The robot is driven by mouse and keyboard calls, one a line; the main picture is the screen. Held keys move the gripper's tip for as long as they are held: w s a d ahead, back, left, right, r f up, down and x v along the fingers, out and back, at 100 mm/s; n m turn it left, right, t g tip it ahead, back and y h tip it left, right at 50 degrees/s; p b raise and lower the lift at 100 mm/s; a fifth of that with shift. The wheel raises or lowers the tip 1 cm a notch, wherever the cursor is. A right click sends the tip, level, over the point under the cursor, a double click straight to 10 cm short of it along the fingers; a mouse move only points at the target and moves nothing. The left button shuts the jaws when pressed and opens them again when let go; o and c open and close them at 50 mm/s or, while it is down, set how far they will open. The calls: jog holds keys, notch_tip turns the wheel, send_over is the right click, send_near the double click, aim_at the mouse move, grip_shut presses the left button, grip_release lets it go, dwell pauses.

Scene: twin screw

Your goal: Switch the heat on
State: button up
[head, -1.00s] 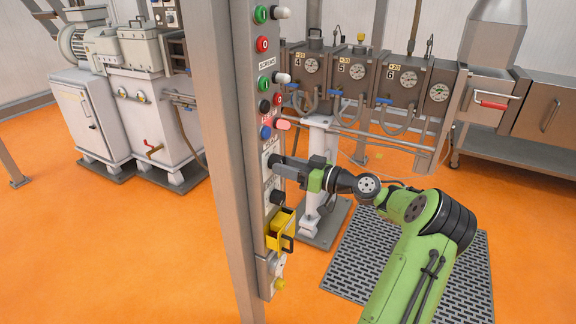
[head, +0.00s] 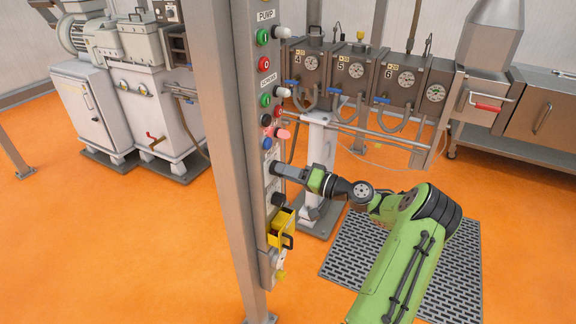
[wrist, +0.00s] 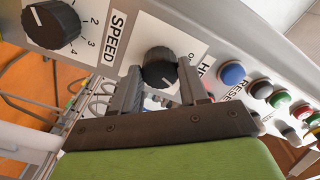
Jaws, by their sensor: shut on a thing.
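The heat knob (wrist: 158,66) is a black ribbed rotary knob on a white plate, between the two fingers of my gripper (wrist: 160,88). The fingers are shut on its sides. A short white mark shows on the knob's lower edge. The label beside it is partly hidden by a finger and reads "HE". In the head view my gripper (head: 277,169) reaches the control panel (head: 262,100) from the right, below the blue button. The fingers hide the heat knob there.
The speed knob (wrist: 52,24) sits left of the heat knob in the wrist view. The blue button (wrist: 231,74) and several coloured buttons sit to the right. A yellow guarded box (head: 281,229) sticks out below my gripper. A steel post (head: 222,150) stands left of the panel.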

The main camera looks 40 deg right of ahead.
jog(key=shift+m+p, duration=0.6)
jog(key=shift+m, duration=0.3)
jog(key=o, duration=1.1)
jog(key=shift+c, duration=0.2)
jog(key=v, duration=1.5)
jog(key=shift+s+p, duration=0.4)
